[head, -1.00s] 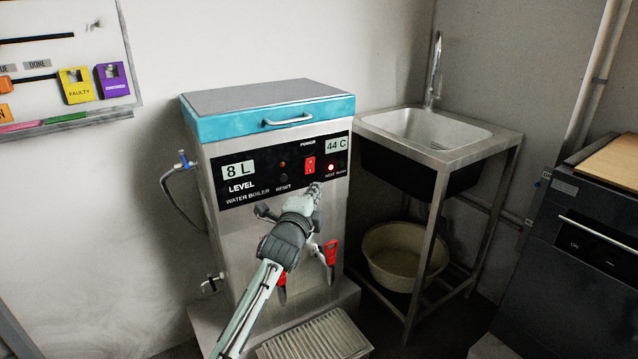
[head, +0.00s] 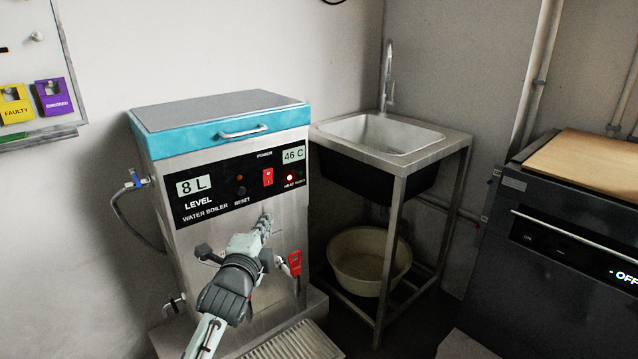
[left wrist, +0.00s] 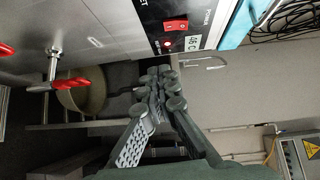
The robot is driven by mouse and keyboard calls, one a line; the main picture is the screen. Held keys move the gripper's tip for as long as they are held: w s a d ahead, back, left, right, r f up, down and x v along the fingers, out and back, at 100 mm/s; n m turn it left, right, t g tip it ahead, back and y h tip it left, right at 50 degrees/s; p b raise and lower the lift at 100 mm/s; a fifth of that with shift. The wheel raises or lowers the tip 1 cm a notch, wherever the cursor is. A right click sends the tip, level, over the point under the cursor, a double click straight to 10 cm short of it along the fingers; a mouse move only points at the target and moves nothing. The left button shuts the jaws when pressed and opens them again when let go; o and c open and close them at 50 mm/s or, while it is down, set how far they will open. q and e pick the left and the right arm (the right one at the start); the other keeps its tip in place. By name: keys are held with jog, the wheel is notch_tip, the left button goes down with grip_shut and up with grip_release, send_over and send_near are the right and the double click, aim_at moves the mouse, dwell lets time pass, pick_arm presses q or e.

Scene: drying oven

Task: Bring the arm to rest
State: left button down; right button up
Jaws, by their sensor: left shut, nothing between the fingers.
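My left gripper (head: 265,222) is in front of the lower front of the water boiler (head: 250,135), below its black control panel. Its fingers are shut with nothing between them, and they also show in the left wrist view (left wrist: 162,92). The boiler's display reads 8 L and 46 C, and a red light glows beside the red power switch (head: 268,177). The switch also shows in the left wrist view (left wrist: 176,25). I cannot tell whether the fingers touch the boiler. My arm hides part of its lower front. My right gripper is not in view.
A red-handled tap (head: 294,263) is close to the right of my gripper. A steel sink (head: 380,135) stands right of the boiler, with a beige basin (head: 368,262) below. A dark appliance reading OFF (head: 570,225) is at the far right. A drip grate (head: 292,343) lies below the taps.

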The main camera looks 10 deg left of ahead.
pick_arm(q)
jog(key=s+a+f+n+g, duration=0.1)
jog(key=s+f+n+g, duration=0.25)
jog(key=s+f, duration=0.45)
jog(key=s+a+f+n+g, duration=0.1)
jog(key=s+f+n+g, duration=0.25)
jog(key=f, duration=0.95)
jog(key=s+f+n+g, duration=0.2)
jog(key=s+f, duration=0.2)
jog(key=s, duration=0.4)
jog(key=s+f+n+g, duration=0.2)
jog(key=s+f, duration=0.3)
jog(key=s, duration=0.3)
jog(key=s+a+f+n+g, duration=0.1)
jog(key=s+f+n+g, duration=0.2)
jog(key=s, duration=0.5)
notch_tip(320, 180, down, 2)
jog(key=shift+f+n, duration=0.1)
jog(key=shift+n, duration=0.4)
